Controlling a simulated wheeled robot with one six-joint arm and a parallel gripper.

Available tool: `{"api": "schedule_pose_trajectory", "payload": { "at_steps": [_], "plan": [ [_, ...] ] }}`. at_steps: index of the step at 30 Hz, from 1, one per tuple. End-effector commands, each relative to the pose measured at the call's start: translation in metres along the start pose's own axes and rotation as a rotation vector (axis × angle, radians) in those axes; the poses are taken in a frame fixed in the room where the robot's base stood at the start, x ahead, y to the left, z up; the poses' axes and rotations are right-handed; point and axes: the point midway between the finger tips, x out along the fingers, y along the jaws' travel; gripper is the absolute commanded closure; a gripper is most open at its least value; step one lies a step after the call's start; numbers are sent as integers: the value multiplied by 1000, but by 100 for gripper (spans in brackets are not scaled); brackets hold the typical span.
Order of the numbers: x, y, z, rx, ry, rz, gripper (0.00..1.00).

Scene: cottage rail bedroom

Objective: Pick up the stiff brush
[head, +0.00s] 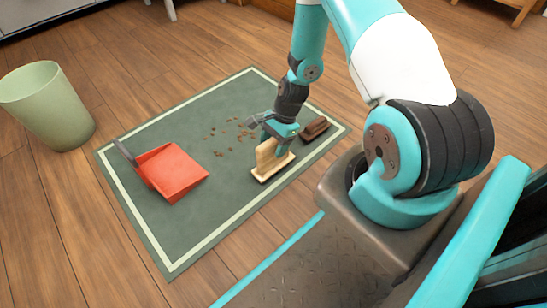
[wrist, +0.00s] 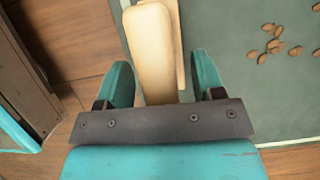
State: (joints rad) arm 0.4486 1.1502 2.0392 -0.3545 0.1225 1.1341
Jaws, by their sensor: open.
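A pale wooden brush (head: 272,166) with a raised handle stands on the green mat, its handle pointing up toward my gripper. My gripper (head: 270,133) is open just above it. In the wrist view, the pale handle (wrist: 152,50) lies between the two teal fingers of my gripper (wrist: 160,78), with a gap on each side. A dark brown brush-like block (head: 315,128) lies on the mat to the right of my gripper. I cannot tell from the pictures which of the two is stiff. The bristles of the pale brush are mostly hidden.
The green mat (head: 190,225) has a cream border and lies on a wooden floor (head: 60,225). A red dustpan (head: 175,172) sits on its left part. Brown crumbs (head: 222,133) are scattered in the middle. A pale green bin (head: 52,105) stands left of the mat.

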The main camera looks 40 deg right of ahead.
Motion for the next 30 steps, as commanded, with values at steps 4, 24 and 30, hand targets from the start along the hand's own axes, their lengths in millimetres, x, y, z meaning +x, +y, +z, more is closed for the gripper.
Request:
{"api": "schedule_pose_trajectory", "payload": {
  "at_steps": [4,24,30],
  "plan": [
    [1,0,0,0,0,1,38],
    [4,0,-2,0,0,0,80],
    [4,0,-2,0,0,0,100]
  ]
}}
